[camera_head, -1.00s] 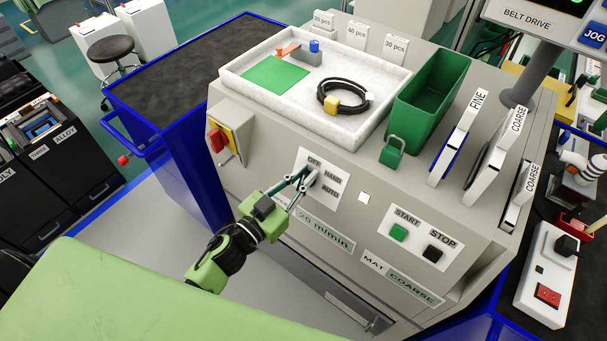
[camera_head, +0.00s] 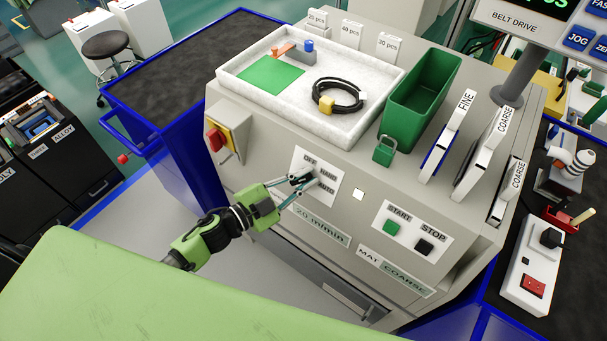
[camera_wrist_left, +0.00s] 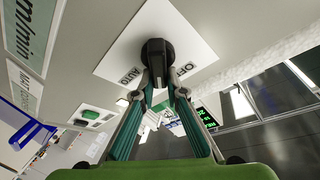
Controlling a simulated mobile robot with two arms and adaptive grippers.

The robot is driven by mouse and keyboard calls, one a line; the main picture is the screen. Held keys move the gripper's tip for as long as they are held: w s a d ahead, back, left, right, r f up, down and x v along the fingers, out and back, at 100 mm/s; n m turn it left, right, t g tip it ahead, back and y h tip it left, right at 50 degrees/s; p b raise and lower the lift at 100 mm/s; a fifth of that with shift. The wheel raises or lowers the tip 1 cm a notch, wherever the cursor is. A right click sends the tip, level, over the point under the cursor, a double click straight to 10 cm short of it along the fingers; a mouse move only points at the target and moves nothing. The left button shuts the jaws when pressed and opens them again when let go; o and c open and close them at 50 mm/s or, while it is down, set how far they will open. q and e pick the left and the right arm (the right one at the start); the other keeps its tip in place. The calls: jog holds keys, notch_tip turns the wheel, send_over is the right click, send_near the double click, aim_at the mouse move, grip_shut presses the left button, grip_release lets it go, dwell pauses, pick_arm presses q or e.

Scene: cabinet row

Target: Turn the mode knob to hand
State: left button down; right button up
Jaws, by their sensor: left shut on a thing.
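The black mode knob (camera_wrist_left: 157,55) sits on a white plate (camera_wrist_left: 112,65) on the cabinet front. In the wrist view the plate reads AUTO at left and OFF at right. In the head view the plate (camera_head: 326,196) reads OFF, HAND and AUTO around the knob. My left gripper (camera_head: 303,181) is shut on the knob; its two fingers (camera_wrist_left: 158,88) reach the knob from below in the wrist view. HAND is hidden in the wrist view, and I cannot tell which label the knob points to. My right gripper is not in view.
A yellow-and-red switch (camera_head: 222,140) sticks out left of the plate. START (camera_head: 391,228) and STOP (camera_head: 424,247) buttons sit to its right. A white tray (camera_head: 345,135), a green bin (camera_head: 440,85) and a padlock (camera_head: 384,152) are above. A drawer handle is below.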

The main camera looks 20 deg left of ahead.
pick_arm(q)
jog(key=shift+m, duration=0.3)
jog(key=c, duration=2.1)
grip_release()
jog(key=shift+o, duration=0.3)
jog(key=v, duration=1.2)
